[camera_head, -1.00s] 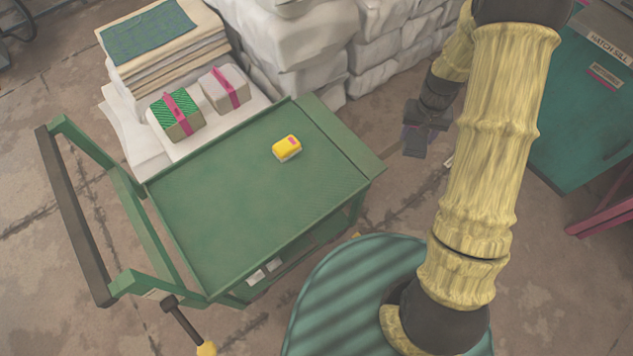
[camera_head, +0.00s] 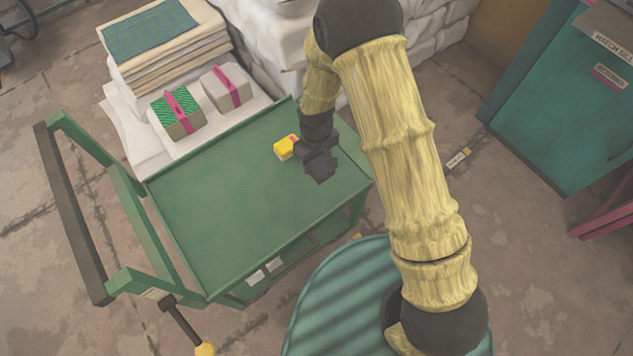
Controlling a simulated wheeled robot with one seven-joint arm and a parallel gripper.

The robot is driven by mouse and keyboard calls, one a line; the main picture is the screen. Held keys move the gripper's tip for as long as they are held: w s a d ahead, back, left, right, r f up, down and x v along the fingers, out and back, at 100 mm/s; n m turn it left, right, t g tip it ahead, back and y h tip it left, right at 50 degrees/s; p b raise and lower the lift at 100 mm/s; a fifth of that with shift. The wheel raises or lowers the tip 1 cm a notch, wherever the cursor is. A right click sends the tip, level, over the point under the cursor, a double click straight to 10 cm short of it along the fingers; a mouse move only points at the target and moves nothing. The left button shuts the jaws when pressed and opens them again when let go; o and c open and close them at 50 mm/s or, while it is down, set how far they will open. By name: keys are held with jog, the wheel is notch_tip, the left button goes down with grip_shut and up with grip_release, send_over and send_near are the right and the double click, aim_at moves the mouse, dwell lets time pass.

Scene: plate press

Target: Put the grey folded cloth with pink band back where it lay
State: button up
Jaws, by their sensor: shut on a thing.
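A grey folded cloth with a pink band (camera_head: 226,87) lies on the white stack behind the green cart. A green patterned bundle with a pink band (camera_head: 177,113) lies to its left. My gripper (camera_head: 319,168) points down over the right part of the cart top, to the right of the grey cloth and apart from it. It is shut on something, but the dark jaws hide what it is. A yellow block with a pink patch (camera_head: 285,148) shows on the cart, just left of the gripper and partly covered by it.
The green cart (camera_head: 220,210) has a low rim and a dark push handle (camera_head: 75,215) at left; most of its top is bare. A pile of folded cloths (camera_head: 165,50) and white sacks (camera_head: 270,50) stand behind. A teal cabinet (camera_head: 560,110) stands at right.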

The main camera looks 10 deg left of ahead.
aim_at(316, 171)
jog(key=shift+f+b, duration=0.35)
jog(key=shift+f, duration=2.8)
jog(key=shift+f, duration=1.85)
jog(key=shift+f+b, duration=0.1)
jog(key=shift+b, duration=0.2)
jog(key=o, duration=1)
jog(key=shift+c, duration=0.2)
